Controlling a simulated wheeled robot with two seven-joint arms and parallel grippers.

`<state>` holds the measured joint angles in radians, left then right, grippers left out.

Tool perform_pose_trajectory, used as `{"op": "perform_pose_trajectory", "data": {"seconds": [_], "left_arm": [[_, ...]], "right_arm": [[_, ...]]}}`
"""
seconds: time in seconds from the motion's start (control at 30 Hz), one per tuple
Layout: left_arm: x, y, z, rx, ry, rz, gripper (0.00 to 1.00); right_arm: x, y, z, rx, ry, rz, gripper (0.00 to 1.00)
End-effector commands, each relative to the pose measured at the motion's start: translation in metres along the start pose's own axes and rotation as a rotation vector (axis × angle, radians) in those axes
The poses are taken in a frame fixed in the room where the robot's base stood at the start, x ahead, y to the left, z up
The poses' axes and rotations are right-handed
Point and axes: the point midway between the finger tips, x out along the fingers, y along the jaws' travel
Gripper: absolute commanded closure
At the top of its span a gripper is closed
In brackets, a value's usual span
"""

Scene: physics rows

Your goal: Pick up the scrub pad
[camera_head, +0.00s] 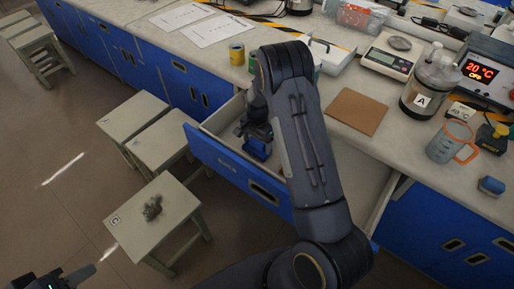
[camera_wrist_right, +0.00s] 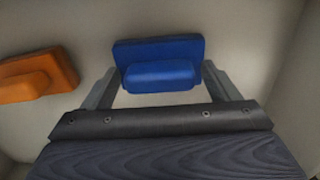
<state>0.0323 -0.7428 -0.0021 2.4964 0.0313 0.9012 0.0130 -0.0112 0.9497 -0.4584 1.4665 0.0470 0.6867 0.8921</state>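A blue pad with a raised block on it, which looks like a scrub pad, lies in the open drawer; it shows in the head view (camera_head: 258,149) and in the right wrist view (camera_wrist_right: 158,70). My right gripper (camera_head: 255,132) reaches down into the drawer at the blue pad. In the right wrist view its fingers (camera_wrist_right: 160,85) are apart, one on each side of the pad, with their tips close to its ends. Firm contact is not clear. My left gripper (camera_head: 52,281) is partly in view at the bottom left, away from the drawer; its opening is unclear.
The drawer's front (camera_head: 235,172) and walls surround my right gripper. An orange pad (camera_wrist_right: 38,76) lies to its left in the wrist view. A brown board (camera_head: 357,111), a beaker (camera_head: 447,143) and a scale (camera_head: 390,60) stand on the counter. A stool (camera_head: 150,238) bears a grey lump.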

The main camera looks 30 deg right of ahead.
Motion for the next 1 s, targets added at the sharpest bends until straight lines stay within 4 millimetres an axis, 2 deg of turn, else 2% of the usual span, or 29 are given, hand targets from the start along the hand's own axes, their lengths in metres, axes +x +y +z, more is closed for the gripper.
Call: {"op": "perform_pose_trajectory", "data": {"seconds": [0.03, 0.3, 0.5, 0.6, 1.0], "left_arm": [[0.0, 0.0, 0.0, 0.0, 0.0, 0.0, 0.64], [0.0, 0.0, 0.0, 0.0, 0.0, 0.0, 0.64], [0.0, 0.0, 0.0, 0.0, 0.0, 0.0, 0.64], [0.0, 0.0, 0.0, 0.0, 0.0, 0.0, 0.64], [-0.001, 0.001, -0.001, 0.0, 0.0, 0.0, 0.64]], "right_arm": [[0.0, 0.0, 0.0, 0.0, 0.0, 0.0, 0.25], [0.0, 0.0, 0.0, 0.0, 0.0, 0.0, 0.59], [-0.001, 0.0, 0.0, 0.0, 0.0, 0.0, 0.59], [-0.008, 0.0, 0.0, -0.001, 0.001, -0.001, 0.59], [-0.083, -0.001, 0.0, 0.0, 0.002, -0.004, 0.59]]}}
